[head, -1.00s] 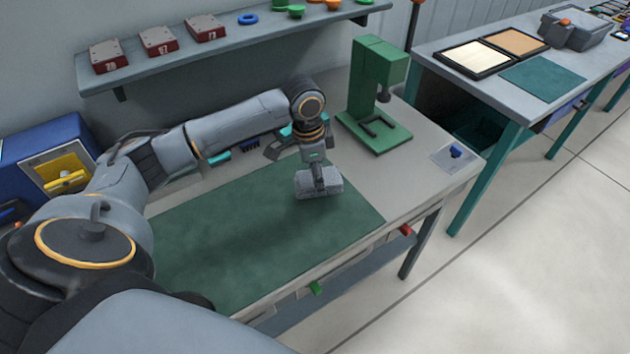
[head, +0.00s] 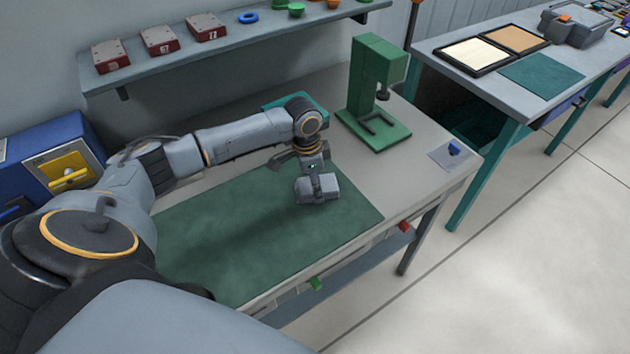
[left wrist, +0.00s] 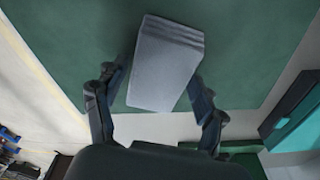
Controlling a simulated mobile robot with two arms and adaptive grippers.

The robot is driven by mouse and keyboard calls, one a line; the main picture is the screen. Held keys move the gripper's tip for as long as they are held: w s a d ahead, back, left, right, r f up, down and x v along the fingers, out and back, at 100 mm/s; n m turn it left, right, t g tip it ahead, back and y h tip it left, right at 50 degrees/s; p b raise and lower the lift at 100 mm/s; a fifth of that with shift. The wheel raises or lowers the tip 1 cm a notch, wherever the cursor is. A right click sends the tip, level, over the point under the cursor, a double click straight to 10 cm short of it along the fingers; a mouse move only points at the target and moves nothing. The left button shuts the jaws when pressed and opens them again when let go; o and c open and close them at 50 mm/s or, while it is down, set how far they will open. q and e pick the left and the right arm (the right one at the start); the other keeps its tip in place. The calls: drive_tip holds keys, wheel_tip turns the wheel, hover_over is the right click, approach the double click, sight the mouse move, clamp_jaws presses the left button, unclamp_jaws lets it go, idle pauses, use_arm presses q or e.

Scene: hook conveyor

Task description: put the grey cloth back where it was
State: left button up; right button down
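The folded grey cloth (head: 330,189) is over the right part of the green mat (head: 230,245) on the workbench in the head view. My left gripper (head: 318,188) has its fingers on opposite sides of the cloth and is shut on it. In the left wrist view the cloth (left wrist: 167,62) sits between the two dark fingers (left wrist: 158,98), against the green mat. I cannot tell for sure how far above the mat the cloth is. My right gripper is not in view.
A teal tray (head: 280,101) lies behind my forearm. A shelf (head: 235,50) with red blocks hangs above. The front of the mat is clear.

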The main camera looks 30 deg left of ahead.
sight(309, 186)
use_arm(q)
drive_tip(key=shift+o, duration=0.2)
wheel_tip(309, 186, up, 12)
drive_tip(key=s+a+b, duration=0.1)
drive_tip(key=shift+r+b, duration=0.15)
drive_tip(key=shift+b, duration=0.15)
idle(0.7)
